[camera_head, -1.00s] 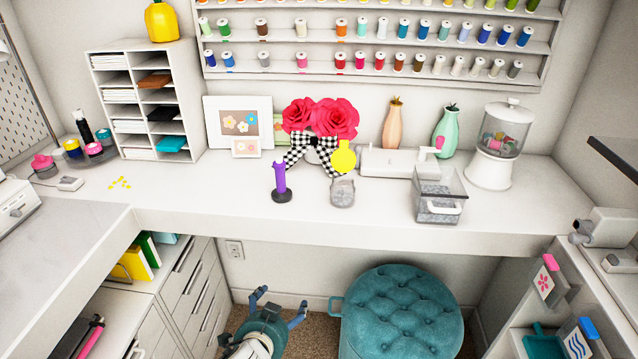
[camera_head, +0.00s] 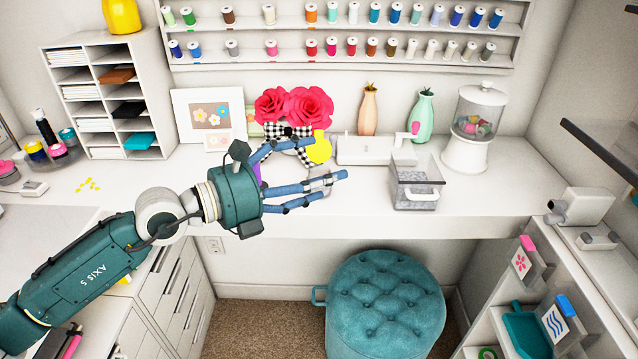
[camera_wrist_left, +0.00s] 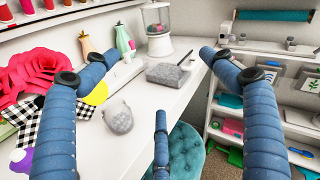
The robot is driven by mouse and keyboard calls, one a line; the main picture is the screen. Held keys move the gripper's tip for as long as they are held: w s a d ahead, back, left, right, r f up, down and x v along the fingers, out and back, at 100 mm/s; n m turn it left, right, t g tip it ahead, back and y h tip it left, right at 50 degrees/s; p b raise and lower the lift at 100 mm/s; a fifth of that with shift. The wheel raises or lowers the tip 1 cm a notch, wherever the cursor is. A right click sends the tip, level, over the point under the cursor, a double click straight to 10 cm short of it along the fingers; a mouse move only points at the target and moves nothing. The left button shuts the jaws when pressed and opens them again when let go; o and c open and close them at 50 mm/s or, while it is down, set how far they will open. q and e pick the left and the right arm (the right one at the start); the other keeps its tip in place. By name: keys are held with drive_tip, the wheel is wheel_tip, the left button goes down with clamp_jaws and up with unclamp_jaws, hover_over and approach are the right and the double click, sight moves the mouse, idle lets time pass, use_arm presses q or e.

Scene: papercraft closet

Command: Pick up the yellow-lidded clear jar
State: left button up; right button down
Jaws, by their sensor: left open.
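The clear jar (camera_head: 322,171) stands on the white counter, mostly hidden behind my left gripper's fingers in the head view. A round yellow lid (camera_head: 320,149) shows just above it; I cannot tell whether it is attached. In the left wrist view the clear jar (camera_wrist_left: 118,117) stands left of centre, with the yellow lid (camera_wrist_left: 97,95) partly behind a finger. My left gripper (camera_head: 322,174) is open and empty, its fingers pointing right across the jar in the head view. It also shows open in the left wrist view (camera_wrist_left: 156,75). My right gripper is not seen.
A clear bin (camera_head: 415,190) stands to the right on the counter (camera_head: 500,200). A teal stool (camera_head: 385,300) is below.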

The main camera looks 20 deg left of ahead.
use_arm(q)
drive_tip(key=w+a+f+m+y, duration=0.25)
drive_tip(key=a+y, duration=0.25)
drive_tip(key=a, duration=0.4)
drive_tip(key=p, duration=0.2)
approach(322, 169)
drive_tip(key=shift+w+d+r+n+g, duration=0.35)
drive_tip(key=shift+w+d+r, duration=0.15)
drive_tip(key=shift+w, duration=0.2)
drive_tip(key=shift+w+f+p, duration=0.15)
drive_tip(key=shift+w+p, duration=0.1)
drive_tip(key=shift+p, duration=0.1)
drive_tip(key=x, duration=0.1)
drive_tip(key=p+x, duration=0.1)
drive_tip(key=x, duration=0.1)
drive_tip(key=shift+w+f, duration=0.2)
drive_tip(key=shift+f, duration=0.2)
drive_tip(key=shift+w+d+f, duration=0.2)
drive_tip(key=shift+w+f, duration=0.1)
drive_tip(key=shift+w, duration=0.05)
drive_tip(key=shift+s, duration=0.1)
drive_tip(key=shift+c, duration=0.3)
drive_tip(key=c, duration=1.6)
